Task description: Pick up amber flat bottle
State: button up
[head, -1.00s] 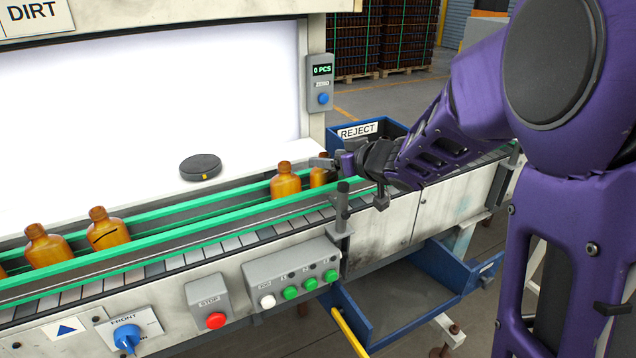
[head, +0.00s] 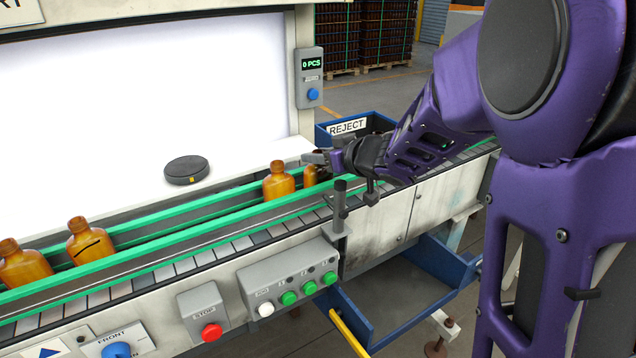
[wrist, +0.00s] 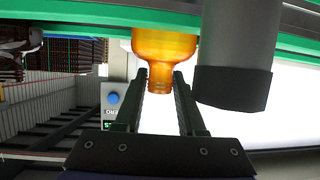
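An amber bottle (head: 311,176) stands upright between the green rails of the conveyor (head: 222,245), partly hidden by my gripper (head: 322,158). In the wrist view, an amber bottle (wrist: 165,46) has its neck between the two dark fingers of my gripper (wrist: 161,82). The fingers are apart, with narrow light gaps beside the neck, so no firm grip shows. Another amber bottle (head: 279,182) stands just left of it. Farther left are an amber bottle with a dark line (head: 91,243) and a plain amber bottle (head: 22,266).
Green guide rails (head: 160,238) run along both sides of the bottles. A black puck (head: 187,170) lies on the white ledge behind. A post (head: 340,205) stands close in front of my gripper. A blue REJECT bin (head: 384,121) is behind it. A button box (head: 290,278) is in front.

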grip_shut()
dwell(1.0)
